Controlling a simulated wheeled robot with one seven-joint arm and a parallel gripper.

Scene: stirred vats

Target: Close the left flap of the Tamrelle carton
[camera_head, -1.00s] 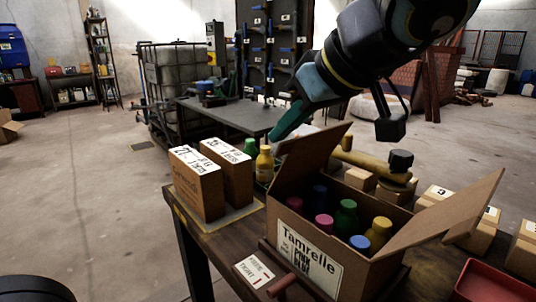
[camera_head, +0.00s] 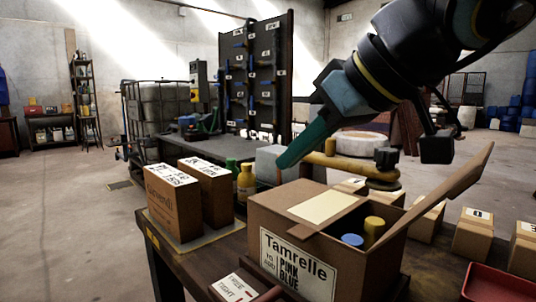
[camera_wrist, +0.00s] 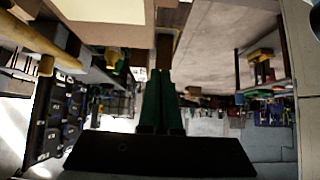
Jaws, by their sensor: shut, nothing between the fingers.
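The Tamrelle carton (camera_head: 345,270) stands open-topped on the bench, its label facing me. Its left flap (camera_head: 285,196), with a pale patch on top, lies folded over the left part of the opening, flat or nearly so. The right flap (camera_head: 445,190) stands up and leans outward to the right. Through the remaining gap show a blue cap (camera_head: 352,240) and a yellow bottle (camera_head: 374,228); the other bottles are hidden. My gripper (camera_head: 283,163) is shut and empty, its green fingertips just above the carton's back left side. The shut fingers also show in the wrist view (camera_wrist: 158,75).
Two brown cartons (camera_head: 172,203) and yellow and green bottles (camera_head: 245,181) stand left of the Tamrelle carton. Small boxes (camera_head: 472,233) and a red tray (camera_head: 497,284) lie to its right. A yellow pipe (camera_head: 345,160) runs behind it.

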